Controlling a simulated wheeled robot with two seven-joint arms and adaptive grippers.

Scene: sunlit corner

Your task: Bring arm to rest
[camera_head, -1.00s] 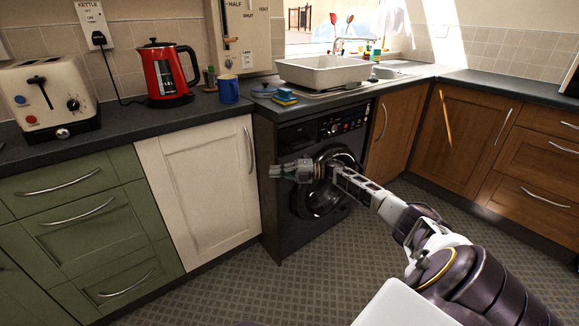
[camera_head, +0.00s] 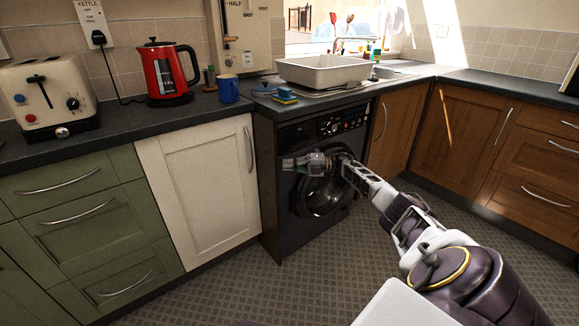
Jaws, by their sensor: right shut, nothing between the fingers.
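My right arm (camera_head: 410,215) reaches in from the lower right. Its right gripper (camera_head: 288,164) points left, in front of the upper part of the dark washing machine (camera_head: 280,215). The gripper is shut and empty. The arm hides part of the machine's round door (camera_head: 322,195). My left gripper is not in view.
A dark worktop (camera_head: 120,118) runs along the wall with a toaster (camera_head: 48,98), red kettle (camera_head: 166,75), blue mug (camera_head: 228,89) and white basin (camera_head: 323,72). Green drawers (camera_head: 85,235), a white cupboard (camera_head: 205,190) and brown cupboards (camera_head: 460,140) stand below. The patterned floor (camera_head: 250,290) is clear.

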